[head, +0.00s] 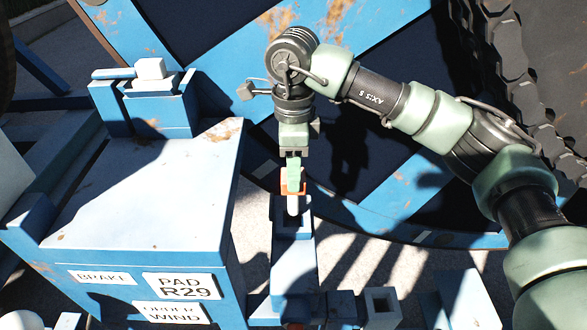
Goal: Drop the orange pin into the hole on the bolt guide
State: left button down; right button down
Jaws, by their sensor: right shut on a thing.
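My right gripper (293,170) reaches in from the right and points down, shut on the orange pin (292,187). The pin has an orange head between the fingers and a pale shaft hanging below, roughly upright. The shaft tip shows against the top of a blue block with a dark square opening (294,230), which looks like the bolt guide. From this angle I cannot tell whether the tip is above the opening or inside it. The hole is partly hidden by the pin. My left gripper is not in view.
A blue cabinet (150,190) with labels "BRAKE" and "PAD R29" stands at left, carrying a bracket with a white block (150,68). A blue square tube (382,307) stands at the lower right of the guide. The large blue reel (400,195) lies behind.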

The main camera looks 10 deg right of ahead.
aim_at(293, 202)
jog(key=shift+f, duration=0.1)
dwell(0.3)
jog(key=shift+f+b, duration=1.4)
jog(key=shift+b, duration=0.05)
jog(key=shift+f+b, duration=0.15)
jog(key=shift+b, duration=0.2)
jog(key=shift+f+b, duration=2.6)
jog(key=shift+f, duration=0.5)
jog(key=shift+f+b, duration=0.15)
jog(key=shift+b, duration=0.15)
